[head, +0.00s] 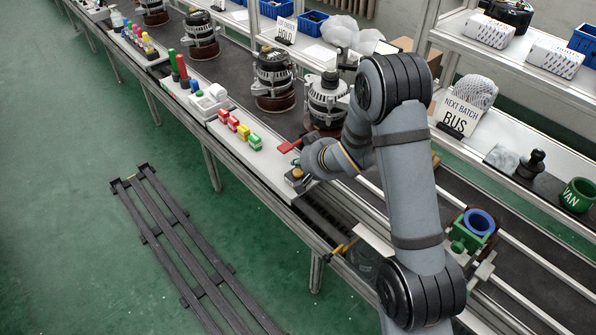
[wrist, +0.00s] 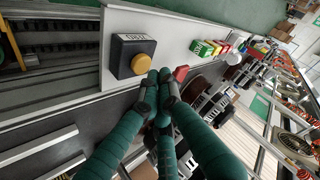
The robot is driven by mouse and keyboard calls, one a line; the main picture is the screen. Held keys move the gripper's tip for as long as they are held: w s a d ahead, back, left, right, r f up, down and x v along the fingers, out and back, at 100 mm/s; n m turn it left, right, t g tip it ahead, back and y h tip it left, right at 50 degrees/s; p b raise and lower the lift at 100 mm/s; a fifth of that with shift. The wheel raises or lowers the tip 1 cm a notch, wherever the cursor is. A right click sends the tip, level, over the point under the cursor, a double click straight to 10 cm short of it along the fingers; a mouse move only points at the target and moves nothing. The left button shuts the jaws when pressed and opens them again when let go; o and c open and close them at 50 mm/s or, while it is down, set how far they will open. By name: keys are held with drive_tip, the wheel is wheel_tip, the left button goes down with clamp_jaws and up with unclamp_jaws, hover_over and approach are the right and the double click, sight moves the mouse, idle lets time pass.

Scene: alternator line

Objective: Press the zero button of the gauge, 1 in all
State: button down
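A dark box with a round yellow button (wrist: 142,64) stands on the white ledge; a pale label on it is too small to read surely. In the head view the box (head: 297,178) is at the ledge's near end, just below my gripper. I cannot tell whether this box is the gauge. In the wrist view the tips appear right beside the box; contact cannot be told. In the head view my gripper (head: 299,163) is partly hidden by my arm.
A red flat piece (head: 289,146) lies close to my gripper. Red, yellow and green blocks (head: 240,131) and a white device (head: 210,102) stand farther along the ledge. Alternators (head: 326,98) stand behind on the dark line. A green fixture with a blue ring (head: 479,222) is at right.

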sight(300, 173)
drive_tip(key=shift+f, duration=0.15)
drive_tip(key=shift+f+b, duration=0.3)
drive_tip(key=shift+b, duration=0.25)
drive_tip(key=shift+f+b, duration=0.6)
drive_tip(key=shift+b, duration=0.05)
idle(0.5)
drive_tip(key=shift+r, duration=0.1)
drive_tip(key=shift+r+p, duration=0.75)
drive_tip(key=shift+r, duration=0.2)
wheel_tip(300, 173, up, 5)
drive_tip(key=p, duration=0.4)
idle(0.9)
